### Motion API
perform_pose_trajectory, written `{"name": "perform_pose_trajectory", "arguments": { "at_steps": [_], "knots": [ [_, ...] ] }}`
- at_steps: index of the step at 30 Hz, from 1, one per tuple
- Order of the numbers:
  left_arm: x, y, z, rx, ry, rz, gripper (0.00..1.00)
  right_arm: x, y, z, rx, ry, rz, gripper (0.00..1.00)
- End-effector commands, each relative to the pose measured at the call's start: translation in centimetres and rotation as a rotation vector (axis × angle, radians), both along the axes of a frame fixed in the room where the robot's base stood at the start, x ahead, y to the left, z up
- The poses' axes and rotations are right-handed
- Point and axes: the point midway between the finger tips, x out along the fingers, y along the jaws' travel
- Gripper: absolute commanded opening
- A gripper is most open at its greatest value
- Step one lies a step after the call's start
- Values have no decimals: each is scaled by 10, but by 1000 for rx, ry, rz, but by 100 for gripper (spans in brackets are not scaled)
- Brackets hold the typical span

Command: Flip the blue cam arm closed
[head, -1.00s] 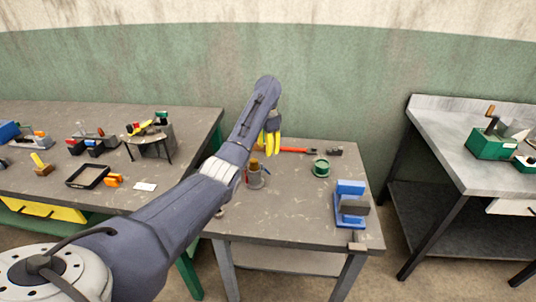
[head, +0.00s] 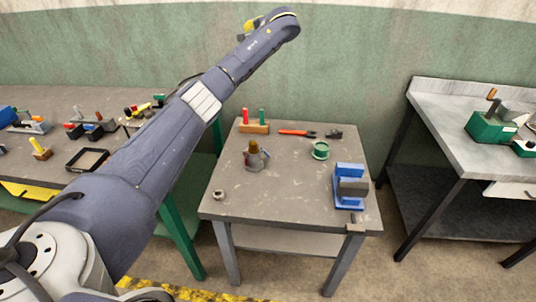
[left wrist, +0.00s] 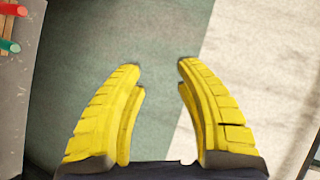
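My left gripper (head: 252,24) is raised high in front of the green wall, partly hidden by my arm. In the left wrist view its two yellow fingers (left wrist: 158,62) are spread apart with nothing between them. A blue vise-like fixture (head: 348,187) with a grey block stands at the right of the small middle table. A blue part (head: 8,131) also shows at the far left of the left bench. I cannot make out which blue part is the cam arm, or how it is turned. My right gripper is not in view.
The small table (head: 290,215) also bears a wooden block (head: 255,127) with red and green pegs, a red-handled tool (head: 297,133), a green ring (head: 320,150), a grey fixture (head: 256,158) and a nut (head: 219,195). A grey bench (head: 460,150) stands at right.

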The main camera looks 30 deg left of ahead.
Motion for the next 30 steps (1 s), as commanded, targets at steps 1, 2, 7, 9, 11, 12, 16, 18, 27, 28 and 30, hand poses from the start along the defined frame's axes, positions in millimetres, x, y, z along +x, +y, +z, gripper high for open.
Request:
{"name": "perform_pose_trajectory", "arguments": {
  "at_steps": [1, 2, 7, 9, 11, 12, 16, 18, 27, 28, 30],
  "knots": [
    [9, 0, 20, 69, -49, -30, 34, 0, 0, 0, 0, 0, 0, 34],
    [14, -1, 32, 112, -77, -54, 34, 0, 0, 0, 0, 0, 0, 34],
    [42, -21, 93, 371, -203, -211, 34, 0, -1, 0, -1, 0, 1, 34],
    [52, -36, 114, 481, -237, -289, 34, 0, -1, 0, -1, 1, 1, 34],
    [60, -51, 129, 578, -256, -360, 34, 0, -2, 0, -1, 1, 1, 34],
    [64, -62, 138, 643, -266, -410, 34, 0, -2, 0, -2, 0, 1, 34],
    [77, -105, 154, 851, -268, -582, 34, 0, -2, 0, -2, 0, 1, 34],
    [82, -129, 156, 961, -254, -679, 34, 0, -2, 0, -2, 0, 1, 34],
    [90, -221, 97, 1389, -62, -1131, 34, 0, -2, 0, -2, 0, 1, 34],
    [89, -228, 86, 1425, -32, -1178, 34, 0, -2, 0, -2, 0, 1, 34],
    [86, -241, 59, 1505, 46, -1288, 34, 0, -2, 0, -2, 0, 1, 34]
  ]
}}
